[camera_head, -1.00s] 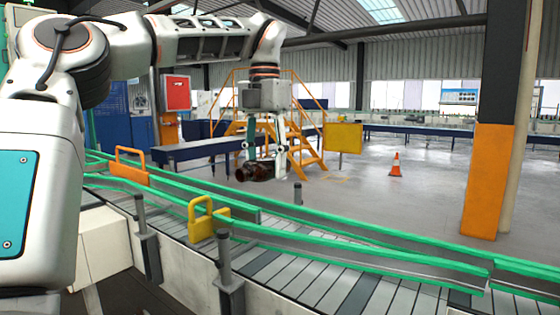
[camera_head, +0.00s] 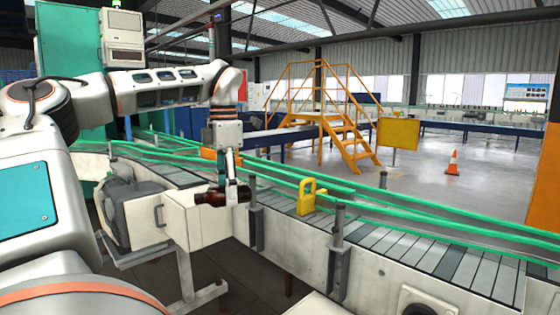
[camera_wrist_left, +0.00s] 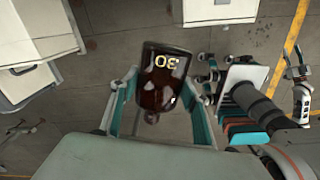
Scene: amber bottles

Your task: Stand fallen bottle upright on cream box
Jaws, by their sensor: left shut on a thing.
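My left gripper (camera_head: 230,188) points down and is shut on a dark amber bottle (camera_head: 210,198). The bottle lies on its side in the air, not upright, in the head view. In the left wrist view the bottle (camera_wrist_left: 163,75) sits between the two fingers (camera_wrist_left: 160,108), with a pale number on its side. A cream box (camera_head: 172,218) with a dark handle is behind and below the bottle in the head view; the bottle overlaps its right part. I cannot tell the gap between them.
A conveyor with green rails (camera_head: 385,211) runs behind the box and off to the right. A yellow bracket (camera_head: 306,199) and grey posts stand on its near edge. A grey motor (camera_head: 132,205) is left of the box. Floor is open in front.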

